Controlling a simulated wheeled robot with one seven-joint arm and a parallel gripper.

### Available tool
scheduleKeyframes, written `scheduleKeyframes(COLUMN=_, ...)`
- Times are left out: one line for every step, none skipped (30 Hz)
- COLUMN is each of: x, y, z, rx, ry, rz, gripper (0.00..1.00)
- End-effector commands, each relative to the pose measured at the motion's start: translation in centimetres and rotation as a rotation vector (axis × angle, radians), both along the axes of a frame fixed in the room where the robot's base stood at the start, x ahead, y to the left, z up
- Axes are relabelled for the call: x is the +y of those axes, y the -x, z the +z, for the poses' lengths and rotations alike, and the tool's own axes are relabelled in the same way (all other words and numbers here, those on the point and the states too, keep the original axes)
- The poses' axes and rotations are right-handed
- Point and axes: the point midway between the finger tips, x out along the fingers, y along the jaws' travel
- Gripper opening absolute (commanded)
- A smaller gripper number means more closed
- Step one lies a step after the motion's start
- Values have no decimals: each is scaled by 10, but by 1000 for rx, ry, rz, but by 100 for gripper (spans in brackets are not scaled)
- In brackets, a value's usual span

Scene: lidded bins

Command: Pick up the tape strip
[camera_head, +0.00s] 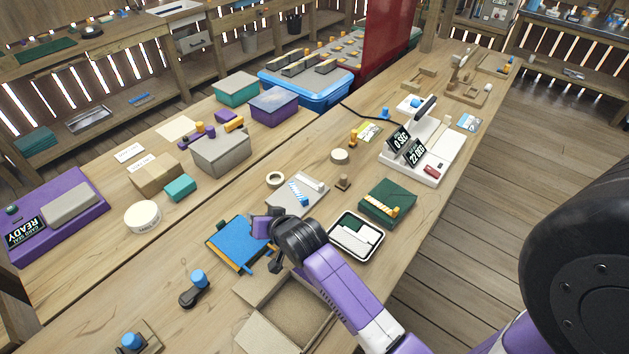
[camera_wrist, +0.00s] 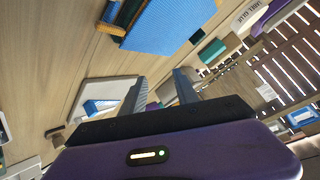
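I cannot pick out the tape strip with certainty. A pale grey plate (camera_head: 285,203) on the bench carries a small blue-and-white piece (camera_head: 298,190); in the wrist view the plate (camera_wrist: 108,88) and the piece (camera_wrist: 97,106) show left of the fingers. A cream ring, like a tape roll (camera_head: 276,170), lies just behind the plate. My gripper is above the bench, over the blue pad's right edge and in front of the plate. In the wrist view, my gripper (camera_wrist: 160,84) has its two fingers apart, with nothing seen held between them. In the head view the fingertips are mostly hidden.
The blue pad (camera_head: 236,246) lies by my gripper. A black-rimmed tray (camera_head: 334,236), a green box (camera_head: 378,199) and an open cardboard box (camera_head: 302,303) are close on the right and in front. A white round tub (camera_head: 143,217) stands left. Bare bench lies between the tub and pad.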

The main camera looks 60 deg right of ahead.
Motion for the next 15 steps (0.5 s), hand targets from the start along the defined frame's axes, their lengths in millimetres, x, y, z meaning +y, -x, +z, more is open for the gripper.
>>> scheduleKeyframes(x=-24, y=-8, z=3, rx=42, ry=-47, rz=-54, gripper=36)
scheduleKeyframes(x=-36, y=-10, z=1, rx=75, ry=-83, rz=-91, gripper=36)
scheduleKeyframes(x=-52, y=-11, z=-1, rx=118, ry=-129, rz=-139, gripper=36)
scheduleKeyframes(x=-64, y=-10, z=-1, rx=151, ry=-162, rz=-181, gripper=36)
scheduleKeyframes(x=-76, y=-8, z=-1, rx=184, ry=-195, rz=-224, gripper=36)
scheduleKeyframes(x=-93, y=-5, z=0, rx=226, ry=-235, rz=-284, gripper=36)
scheduleKeyframes(x=-104, y=-1, z=2, rx=259, ry=-264, rz=-330, gripper=36)
scheduleKeyframes(x=-114, y=4, z=3, rx=290, ry=-290, rz=-376, gripper=36)
scheduleKeyframes(x=-127, y=11, z=6, rx=327, ry=-323, rz=-436, gripper=36)
scheduleKeyframes(x=-135, y=16, z=9, rx=354, ry=-345, rz=-479, gripper=36)
scheduleKeyframes(x=-142, y=22, z=12, rx=379, ry=-366, rz=-522, gripper=36)
scheduleKeyframes(x=-151, y=30, z=16, rx=413, ry=-392, rz=-576, gripper=36)
scheduleKeyframes(x=-156, y=35, z=19, rx=434, ry=-409, rz=-617, gripper=36)
scheduleKeyframes(x=-161, y=41, z=22, rx=455, ry=-425, rz=-656, gripper=36)
scheduleKeyframes(x=-167, y=49, z=25, rx=482, ry=-444, rz=-703, gripper=36)
